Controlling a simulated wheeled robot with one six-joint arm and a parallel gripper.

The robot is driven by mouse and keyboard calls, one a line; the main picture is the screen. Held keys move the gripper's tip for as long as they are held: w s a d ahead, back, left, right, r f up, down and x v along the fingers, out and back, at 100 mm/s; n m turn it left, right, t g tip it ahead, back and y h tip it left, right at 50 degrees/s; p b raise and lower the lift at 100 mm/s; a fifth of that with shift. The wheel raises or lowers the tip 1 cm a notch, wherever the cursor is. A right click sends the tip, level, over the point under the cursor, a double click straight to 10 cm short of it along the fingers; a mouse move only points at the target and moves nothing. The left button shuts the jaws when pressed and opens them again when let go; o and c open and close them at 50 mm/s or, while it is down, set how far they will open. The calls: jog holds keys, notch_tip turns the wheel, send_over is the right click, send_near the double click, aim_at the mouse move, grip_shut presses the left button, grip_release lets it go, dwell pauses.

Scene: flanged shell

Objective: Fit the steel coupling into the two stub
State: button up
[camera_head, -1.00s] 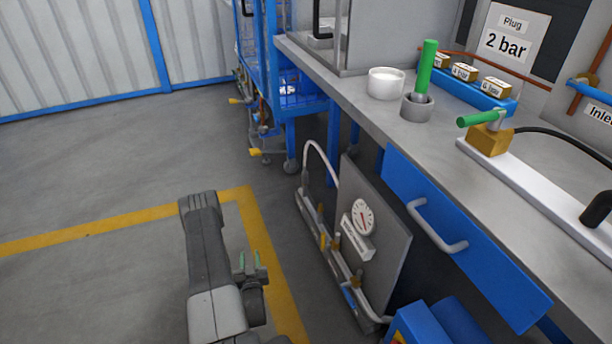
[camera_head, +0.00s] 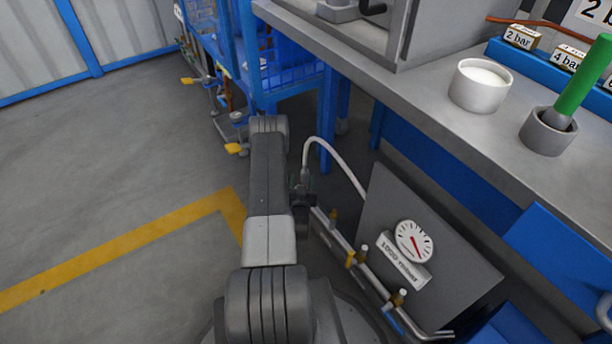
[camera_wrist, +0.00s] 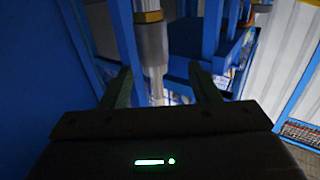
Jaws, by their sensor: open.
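My gripper (camera_wrist: 162,85) is open in the wrist view, with its two dark green fingers apart and nothing held. Beyond the fingers hangs an upright steel cylinder with a brass band (camera_wrist: 151,42); I cannot tell whether it is the coupling. In the head view my gripper shows only as a small dark shape beside the end of the white hose (camera_head: 340,160). Below it runs a steel pipe with brass fittings (camera_head: 350,258) along the foot of a grey panel (camera_head: 440,225). I cannot make out the two stubs for certain.
A blue cart (camera_head: 290,75) with yellow-handled valves stands ahead. The grey workbench (camera_head: 430,100) on the right carries a white cup (camera_head: 481,86) and a green-handled tool in a pot (camera_head: 548,131). A gauge (camera_head: 413,240) is on the panel. The floor at left is clear.

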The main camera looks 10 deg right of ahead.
aim_at(305, 169)
jog(key=x, duration=0.2)
jog(key=b+x, duration=0.1)
jog(key=x, duration=0.1)
jog(key=b+x, duration=0.1)
jog(key=x, duration=0.1)
jog(key=shift+w+d+f, duration=0.15)
jog(key=shift+d, duration=0.2)
jog(key=shift+c, duration=0.3)
jog(key=c, duration=1.1)
